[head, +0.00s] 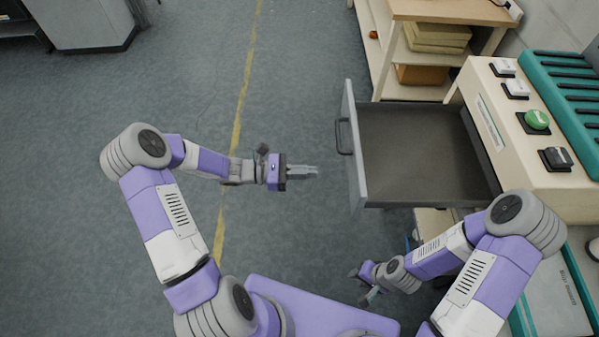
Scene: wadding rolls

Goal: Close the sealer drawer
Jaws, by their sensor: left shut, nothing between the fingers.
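The sealer drawer (420,143) is pulled out to the left from the cream sealer (505,130). It looks empty, with a grey front panel (355,150) and a dark handle (343,137) on its outer face. My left gripper (312,171) is shut and empty, pointing right. It is a short way left of the front panel, a little nearer to me than the handle, and appears apart from both. My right gripper (364,285) is low near my base, in front of the drawer. Its fingers are small and partly hidden, so their opening is unclear.
The sealer top has a green button (537,120), a black switch (555,158) and teal rollers (570,85). A wooden shelf (440,10) with boxes stands behind the drawer. The floor (200,80) to the left is clear, with a yellow line.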

